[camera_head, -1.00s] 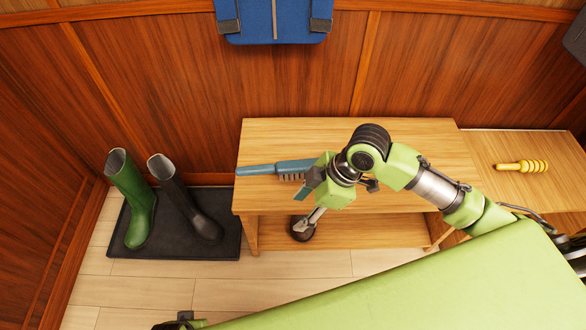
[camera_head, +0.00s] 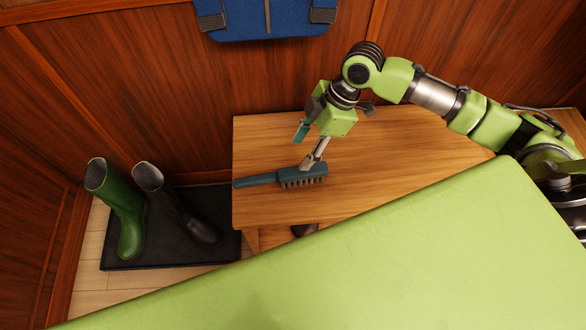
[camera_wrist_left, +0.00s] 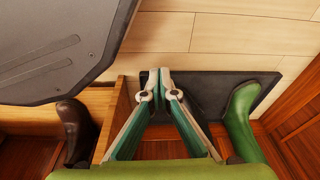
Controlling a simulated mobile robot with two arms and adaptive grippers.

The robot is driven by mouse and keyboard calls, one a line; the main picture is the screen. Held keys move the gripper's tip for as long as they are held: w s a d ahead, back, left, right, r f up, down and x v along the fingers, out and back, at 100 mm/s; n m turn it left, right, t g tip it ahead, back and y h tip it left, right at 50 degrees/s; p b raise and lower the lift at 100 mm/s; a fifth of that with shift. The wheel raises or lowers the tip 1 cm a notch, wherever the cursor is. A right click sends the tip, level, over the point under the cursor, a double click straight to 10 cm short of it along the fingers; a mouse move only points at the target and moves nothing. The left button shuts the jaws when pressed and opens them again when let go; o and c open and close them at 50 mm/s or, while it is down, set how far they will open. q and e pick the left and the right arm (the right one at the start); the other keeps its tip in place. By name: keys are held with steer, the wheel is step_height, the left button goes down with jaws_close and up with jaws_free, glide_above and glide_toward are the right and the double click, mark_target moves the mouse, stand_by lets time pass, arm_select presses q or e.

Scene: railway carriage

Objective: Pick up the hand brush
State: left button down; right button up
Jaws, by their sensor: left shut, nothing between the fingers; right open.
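The hand brush (camera_head: 258,180), blue-green with dark bristles, lies on the wooden bench top near its left end. Its handle points left and its bristles face the front edge. My right gripper (camera_head: 308,148) is open and empty at the back right of the brush. One pale fingertip overlaps the brush's right end in the head view; I cannot tell whether it touches. My left gripper (camera_wrist_left: 159,76) is shut and empty in the left wrist view, over the floor near the boot tray. It does not show in the head view.
The bench (camera_head: 390,150) stands against the wood wall. A black tray (camera_head: 185,252) left of it holds a green boot (camera_head: 126,222) and a dark boot (camera_head: 190,212). A blue bag (camera_head: 265,18) hangs above. My green body covers the lower right.

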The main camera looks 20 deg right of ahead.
steer(key=b, duration=0.1)
glide_above(287, 172)
steer(key=d, duration=0.2)
steer(key=f, duration=0.5)
steer(key=shift+s+f, duration=0.3)
steer(key=shift+s, duration=0.05)
steer(key=b+x, duration=0.1)
steer(key=x, duration=0.4)
steer(key=shift+w, duration=0.1)
steer(key=shift+f, duration=0.3)
arm_select(q)
steer(key=w+r, duration=0.4)
steer(key=r, duration=0.4)
steer(key=shift+d+r+t, duration=0.25)
steer(key=shift+t, duration=0.05)
arm_select(e)
jaws_close()
